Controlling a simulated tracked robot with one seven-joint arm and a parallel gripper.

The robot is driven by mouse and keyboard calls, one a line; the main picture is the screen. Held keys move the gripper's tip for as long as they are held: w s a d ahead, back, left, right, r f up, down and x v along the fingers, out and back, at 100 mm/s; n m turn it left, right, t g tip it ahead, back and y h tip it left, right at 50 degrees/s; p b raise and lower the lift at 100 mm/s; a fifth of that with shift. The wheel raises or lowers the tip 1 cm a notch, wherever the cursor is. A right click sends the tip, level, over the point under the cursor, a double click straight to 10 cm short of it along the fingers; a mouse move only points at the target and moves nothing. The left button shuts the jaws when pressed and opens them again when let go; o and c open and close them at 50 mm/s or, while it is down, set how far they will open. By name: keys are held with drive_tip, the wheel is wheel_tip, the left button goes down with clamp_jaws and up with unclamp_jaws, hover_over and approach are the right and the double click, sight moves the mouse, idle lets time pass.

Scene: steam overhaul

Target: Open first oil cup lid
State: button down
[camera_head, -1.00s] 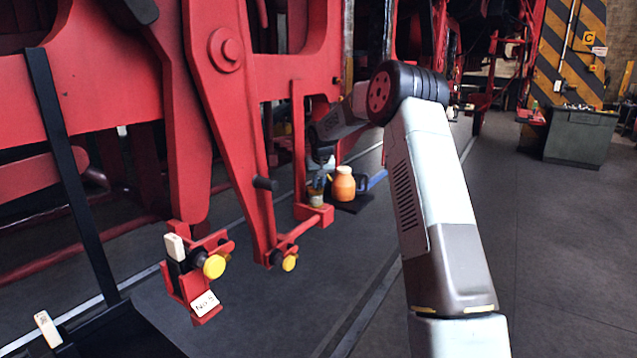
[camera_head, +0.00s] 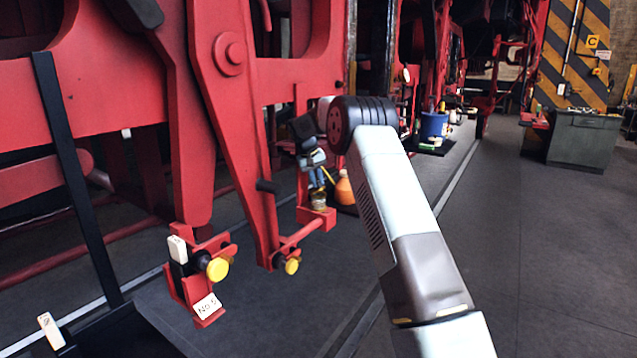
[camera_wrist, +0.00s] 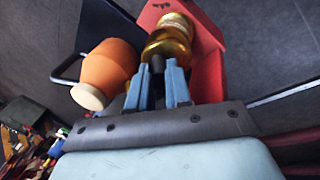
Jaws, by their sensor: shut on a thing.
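The first oil cup (camera_head: 319,199) is a small brass-coloured cup on a red bracket at the locomotive's rods. It also shows in the wrist view (camera_wrist: 176,26), with its shiny golden lid (camera_wrist: 168,44) on the side toward me. My gripper (camera_head: 322,183) is right above the cup in the head view. In the wrist view its two blue fingers (camera_wrist: 161,76) stand close together at the lid, with a small dark part between them, and are shut on it. The fingertips partly hide the lid, so I cannot tell how far it is tilted.
An orange bottle (camera_wrist: 108,68) with a pale cap stands close beside the cup, by a dark tray edge (camera_wrist: 75,50). The red bracket (camera_wrist: 208,60) lies on the other side. Red rods (camera_head: 228,130) rise close to the left of my arm. The floor (camera_head: 540,250) at right is clear.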

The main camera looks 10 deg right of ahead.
idle(0.3)
drive_tip(key=c, duration=1.1)
unclamp_jaws()
drive_tip(key=shift+o, duration=0.2)
drive_tip(key=shift+r, duration=0.1)
drive_tip(key=shift+w+r, duration=0.1)
drive_tip(key=shift+r, duration=0.2)
wheel_tip(320, 180, up, 2)
drive_tip(key=s+r, duration=1)
drive_tip(key=s, duration=0.4)
drive_tip(key=shift+a, duration=0.1)
